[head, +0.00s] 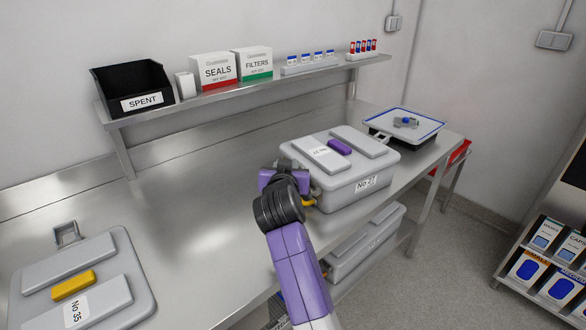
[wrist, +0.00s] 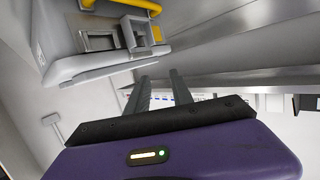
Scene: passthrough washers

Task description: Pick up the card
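I cannot pick out a separate loose card with certainty. A white label (head: 325,152) lies on the lid of the grey case No 27 (head: 345,187); whether it is the card I cannot tell. My gripper (wrist: 160,85) shows two dark fingers apart with nothing visible between them. In the head view my purple gripper body (head: 278,180) is at the left end of case No 27, and its fingertips are hidden. In the wrist view the grey case's metal latch (wrist: 103,39) and yellow handle (wrist: 135,4) are close by at the upper left.
A second grey case, No 35 (head: 100,250), lies at the front left of the steel bench (head: 190,205). The shelf holds a black SPENT bin (head: 133,88), white boxes and vial racks. A blue-rimmed tray (head: 385,123) stands at the far end. The middle of the bench is clear.

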